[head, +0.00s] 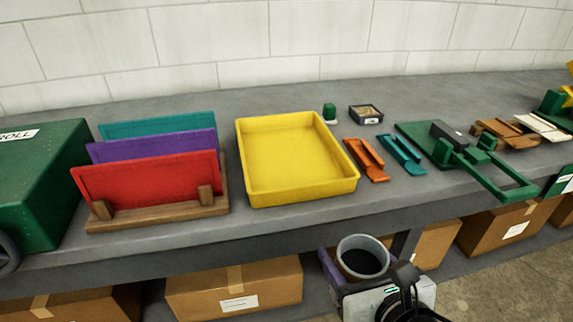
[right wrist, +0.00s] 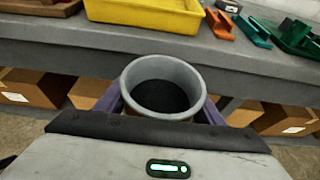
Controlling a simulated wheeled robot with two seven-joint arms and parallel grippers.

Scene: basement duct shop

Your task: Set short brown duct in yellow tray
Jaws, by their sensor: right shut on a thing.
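My right gripper (head: 364,274), with purple fingers, is shut on a short round duct (head: 361,260), in front of the bench's front edge. In the right wrist view the duct (right wrist: 163,84) stands open end up between the fingers, with a pale grey rim and a dark inside. Only a thin brownish strip of its outer wall shows; the rest is hidden. The yellow tray (head: 300,152) lies empty on the bench, behind the duct and to its left in the head view. Its near edge (right wrist: 145,20) shows at the top of the wrist view. My left gripper is not in view.
Left of the tray, a wooden rack (head: 160,212) holds red, purple and teal panels, beside a green box (head: 40,185). Right of it are orange (head: 366,160) and teal (head: 402,153) pieces and a green tool (head: 470,160). Cardboard boxes (head: 235,288) stand under the bench.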

